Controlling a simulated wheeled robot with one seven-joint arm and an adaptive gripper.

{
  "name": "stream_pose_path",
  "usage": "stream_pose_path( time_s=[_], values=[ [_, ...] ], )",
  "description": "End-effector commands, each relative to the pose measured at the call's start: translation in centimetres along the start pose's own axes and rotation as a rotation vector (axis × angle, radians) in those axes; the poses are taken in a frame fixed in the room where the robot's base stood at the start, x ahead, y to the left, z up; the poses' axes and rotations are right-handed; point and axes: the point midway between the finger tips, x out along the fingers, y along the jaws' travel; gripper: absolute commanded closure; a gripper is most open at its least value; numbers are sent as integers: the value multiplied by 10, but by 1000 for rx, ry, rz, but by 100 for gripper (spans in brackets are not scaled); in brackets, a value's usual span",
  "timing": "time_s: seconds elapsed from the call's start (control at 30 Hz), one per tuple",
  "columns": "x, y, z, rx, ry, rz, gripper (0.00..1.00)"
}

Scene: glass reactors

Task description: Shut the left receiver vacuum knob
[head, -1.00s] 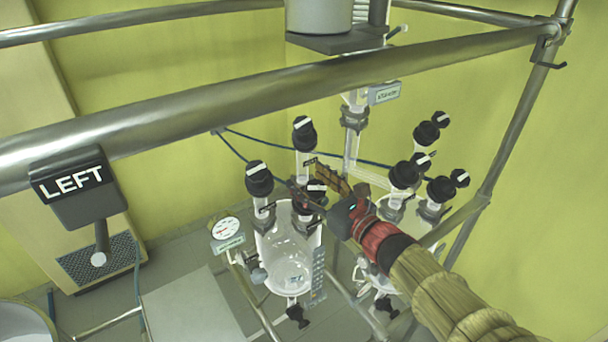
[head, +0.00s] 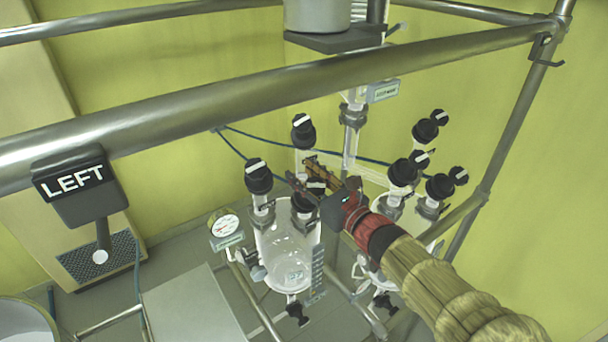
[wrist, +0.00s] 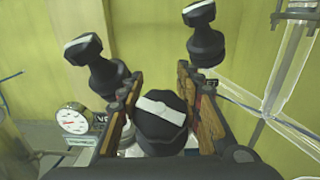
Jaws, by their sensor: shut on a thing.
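The left receiver is a clear glass vessel (head: 290,262) in the middle of the head view, with several black, white-striped knobs on top. My gripper (head: 303,172) is at its front-right knob (head: 316,185). In the wrist view my gripper (wrist: 155,110) has its brown fingers on either side of that knob (wrist: 162,118), shut on it. The knob's white stripe runs roughly across the picture, slightly tilted. Two other knobs stand beyond the fingers, the left one (wrist: 85,50) and the back one (wrist: 203,35). The knob labels are partly hidden and I cannot read them fully.
A round gauge (head: 224,226) stands left of the receiver. Another glass receiver with several knobs (head: 403,172) is close on the right, partly behind my arm. A thick metal rail (head: 230,95) with a LEFT sign (head: 72,182) crosses in front.

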Motion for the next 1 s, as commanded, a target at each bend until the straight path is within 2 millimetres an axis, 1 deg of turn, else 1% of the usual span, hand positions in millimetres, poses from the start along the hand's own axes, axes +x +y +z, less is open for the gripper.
stream_pose_path(
  time_s=[0.07,0.37,0.63,1.0],
  values=[
    [0,0,0,0,0,0,77],
    [0,0,0,0,0,0,94],
    [0,0,0,1,0,1,97],
    [0,0,-2,4,0,-6,97]
  ],
)
